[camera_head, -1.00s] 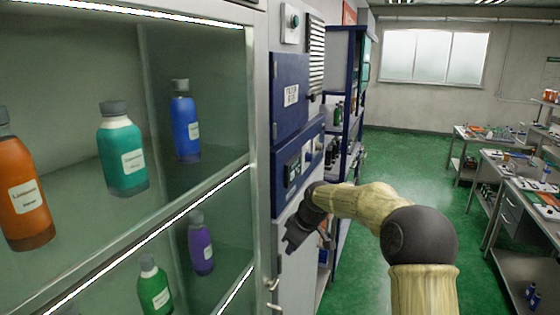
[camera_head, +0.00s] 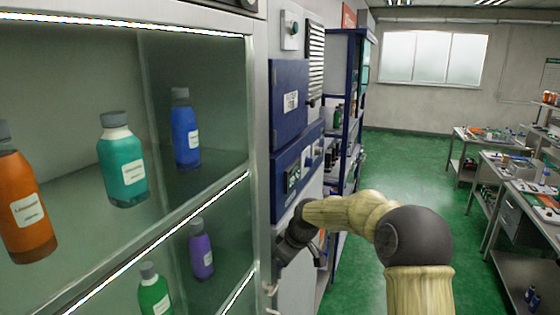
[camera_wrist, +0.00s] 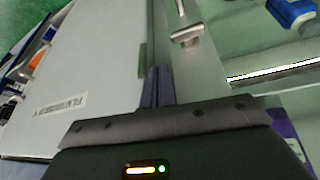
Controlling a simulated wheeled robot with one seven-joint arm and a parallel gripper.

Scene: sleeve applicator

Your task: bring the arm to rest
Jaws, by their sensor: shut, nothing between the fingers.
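My gripper (camera_head: 281,262) shows in the head view at the end of my bent arm, in front of the light grey lower front of the blue-panelled machine (camera_head: 291,185). It is beside the right edge of the glass-fronted cabinet. In the wrist view the fingers of my gripper (camera_wrist: 157,88) are together and empty. Beyond them are a pale panel with a printed label (camera_wrist: 62,104) and a metal handle (camera_wrist: 187,36). I cannot tell whether the fingers touch the panel.
The cabinet holds orange (camera_head: 24,205), teal (camera_head: 122,165), blue (camera_head: 185,130), purple (camera_head: 201,250) and green (camera_head: 154,292) bottles. A blue shelf unit (camera_head: 343,110) stands behind the machine. Workbenches (camera_head: 508,165) line the right. Green floor (camera_head: 410,160) is open between.

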